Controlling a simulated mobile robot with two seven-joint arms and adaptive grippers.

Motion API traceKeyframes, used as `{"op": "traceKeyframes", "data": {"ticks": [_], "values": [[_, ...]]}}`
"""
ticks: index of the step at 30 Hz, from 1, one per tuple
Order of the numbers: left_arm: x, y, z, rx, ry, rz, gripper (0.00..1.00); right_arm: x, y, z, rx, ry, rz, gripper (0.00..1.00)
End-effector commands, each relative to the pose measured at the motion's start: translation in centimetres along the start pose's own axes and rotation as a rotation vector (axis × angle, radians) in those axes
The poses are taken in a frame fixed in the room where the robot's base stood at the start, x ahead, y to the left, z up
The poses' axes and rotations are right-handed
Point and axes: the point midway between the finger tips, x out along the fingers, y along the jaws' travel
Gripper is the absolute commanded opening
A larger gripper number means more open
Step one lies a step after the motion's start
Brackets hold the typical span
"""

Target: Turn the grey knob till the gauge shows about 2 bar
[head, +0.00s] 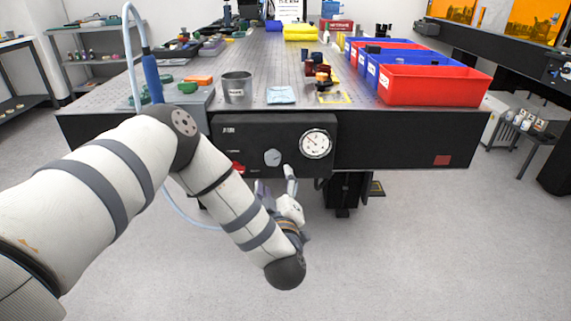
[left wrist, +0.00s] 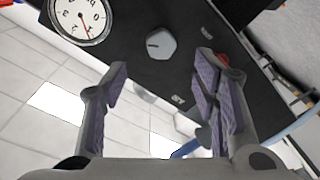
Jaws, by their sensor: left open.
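The grey knob (head: 272,157) is on the black front panel (head: 225,146) under the table edge. The round white gauge (head: 316,144) is up and right of it; its reading is too small to tell. In the left wrist view the knob (left wrist: 160,44) shows ahead of the fingertips, and the gauge (left wrist: 82,20), partly cut off, has a red needle. My left gripper (head: 276,186) is open and empty, just below the knob in the head view. In the left wrist view its fingers (left wrist: 160,82) are spread wide, apart from the knob. My right gripper is out of view.
A red control (head: 238,168) is left of the knob. A blue hose hangs at left. The floor in front is clear.

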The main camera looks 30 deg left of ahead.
Motion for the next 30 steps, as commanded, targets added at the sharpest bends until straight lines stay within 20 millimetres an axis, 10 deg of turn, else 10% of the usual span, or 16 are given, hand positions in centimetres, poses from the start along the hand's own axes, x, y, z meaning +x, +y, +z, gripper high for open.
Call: {"op": "traceKeyframes", "data": {"ticks": [9, 21, 27, 30], "values": [[7.4, -0.2, 0.3, 0.003, -0.004, 0.0, 0.54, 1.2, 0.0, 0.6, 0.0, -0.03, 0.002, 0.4], [8.9, 0.1, 0.2, 0.002, -0.006, 0.003, 0.54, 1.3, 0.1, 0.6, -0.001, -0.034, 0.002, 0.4], [8.9, 0.1, 0.2, 0.003, -0.007, 0.003, 0.11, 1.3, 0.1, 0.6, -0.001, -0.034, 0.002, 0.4], [8.9, 0.1, 0.2, 0.003, -0.007, 0.003, 0.06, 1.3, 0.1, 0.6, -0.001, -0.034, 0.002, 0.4]]}}
